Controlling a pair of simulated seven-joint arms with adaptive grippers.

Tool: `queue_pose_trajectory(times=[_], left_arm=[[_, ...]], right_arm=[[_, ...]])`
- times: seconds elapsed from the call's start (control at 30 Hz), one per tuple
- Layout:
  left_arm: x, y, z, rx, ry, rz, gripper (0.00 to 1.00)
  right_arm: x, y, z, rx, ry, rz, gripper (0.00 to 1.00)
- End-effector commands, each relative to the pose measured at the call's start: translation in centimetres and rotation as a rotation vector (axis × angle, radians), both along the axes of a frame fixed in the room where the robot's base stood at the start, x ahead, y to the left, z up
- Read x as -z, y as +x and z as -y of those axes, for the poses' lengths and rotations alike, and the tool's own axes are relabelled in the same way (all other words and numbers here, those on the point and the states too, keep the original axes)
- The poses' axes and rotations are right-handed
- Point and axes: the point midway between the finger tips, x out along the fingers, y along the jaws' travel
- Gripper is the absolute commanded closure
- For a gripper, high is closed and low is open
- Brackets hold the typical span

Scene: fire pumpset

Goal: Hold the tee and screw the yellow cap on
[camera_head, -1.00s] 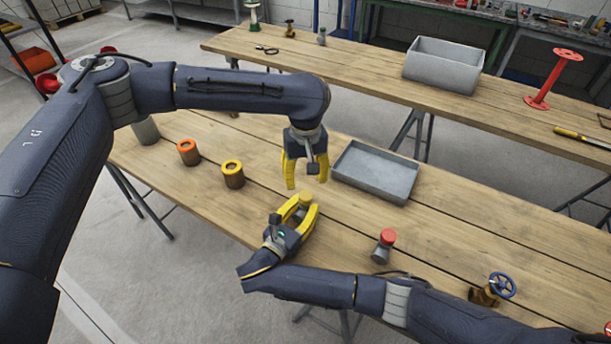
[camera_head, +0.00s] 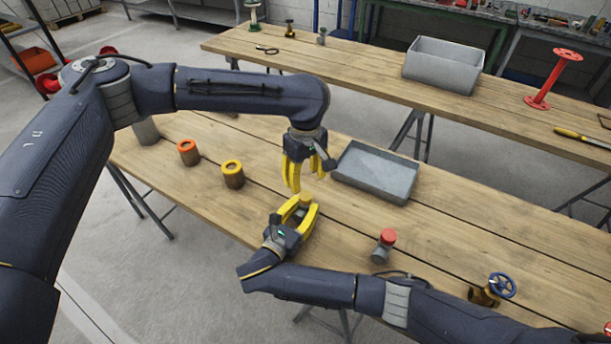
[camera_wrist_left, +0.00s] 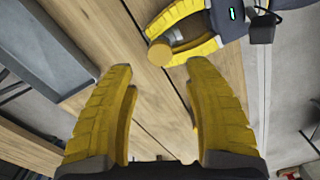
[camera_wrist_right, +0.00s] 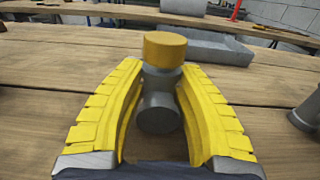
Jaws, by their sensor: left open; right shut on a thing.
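The grey tee (camera_wrist_right: 158,112) stands between the yellow fingers of my right gripper (camera_wrist_right: 160,76), which is shut on it above the table. The yellow cap (camera_wrist_right: 165,50) sits on top of the tee; whether its thread is engaged cannot be told. The cap also shows in the head view (camera_head: 306,199) and in the left wrist view (camera_wrist_left: 160,53). My left gripper (camera_head: 295,188) is open and empty, pointing down just above the cap and a little to its left. In the left wrist view the cap lies just beyond the open fingertips (camera_wrist_left: 158,72), apart from them.
A grey tray (camera_head: 375,172) lies behind the grippers. A yellow-topped part (camera_head: 232,175) and an orange-topped part (camera_head: 188,153) stand at left. A red-topped fitting (camera_head: 383,246) and a blue-wheeled valve (camera_head: 490,290) stand at right. The table between is mostly clear.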

Motion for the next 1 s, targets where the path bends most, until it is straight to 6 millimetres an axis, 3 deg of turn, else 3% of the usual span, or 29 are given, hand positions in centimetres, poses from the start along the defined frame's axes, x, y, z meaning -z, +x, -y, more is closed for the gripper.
queue_pose_trajectory(times=[0.6,1.0], left_arm=[[6.8,0.0,0.0,-0.001,0.0,-0.002,0.48],[7.8,0.0,0.0,0.0,0.0,0.0,0.48]], right_arm=[[0.0,0.0,0.0,0.0,0.0,0.0,1.0],[0.0,0.0,0.0,0.0,0.0,0.0,1.0]])
